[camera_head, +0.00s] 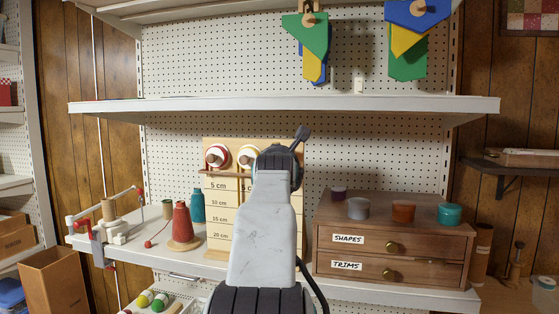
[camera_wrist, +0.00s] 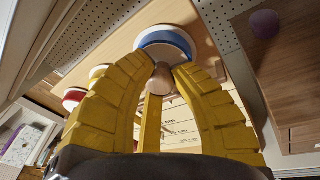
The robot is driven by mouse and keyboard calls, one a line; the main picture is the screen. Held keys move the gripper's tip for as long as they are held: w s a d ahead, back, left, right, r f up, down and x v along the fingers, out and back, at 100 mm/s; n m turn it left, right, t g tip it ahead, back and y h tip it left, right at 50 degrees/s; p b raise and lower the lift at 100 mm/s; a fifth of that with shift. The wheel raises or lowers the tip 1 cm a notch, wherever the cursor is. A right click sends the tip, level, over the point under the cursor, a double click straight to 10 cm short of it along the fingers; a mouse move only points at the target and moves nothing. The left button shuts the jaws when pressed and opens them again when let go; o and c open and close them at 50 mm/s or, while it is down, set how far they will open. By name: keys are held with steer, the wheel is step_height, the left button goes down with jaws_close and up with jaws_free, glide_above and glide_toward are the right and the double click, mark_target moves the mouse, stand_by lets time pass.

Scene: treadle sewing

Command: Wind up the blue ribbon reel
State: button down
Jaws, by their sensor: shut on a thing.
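The blue ribbon reel (camera_wrist: 166,40), a white-rimmed disc with a blue band, is mounted on the wooden measuring board (camera_head: 222,222). It shows at the top middle of the wrist view. In the head view my arm hides it. My gripper (camera_wrist: 160,74) has its yellow fingers closed around the pale wooden knob (camera_wrist: 158,82) in front of this reel. The red reel (camera_head: 217,156) and the yellow reel (camera_head: 248,155) sit to the left on the same board. The head view does not show my fingers.
A drawer chest (camera_head: 385,240) with small jars on top stands right of the board. Red (camera_head: 181,222) and teal (camera_head: 197,205) thread cones stand left. A shelf (camera_head: 280,105) runs above, with coloured pieces hanging higher up.

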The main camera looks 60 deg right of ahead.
steer(key=shift+f, duration=0.1)
steer(key=c, duration=1.3)
jaws_free()
steer(key=shift+c, duration=0.2)
steer(key=shift+s, duration=0.1)
steer(key=v, duration=1.2)
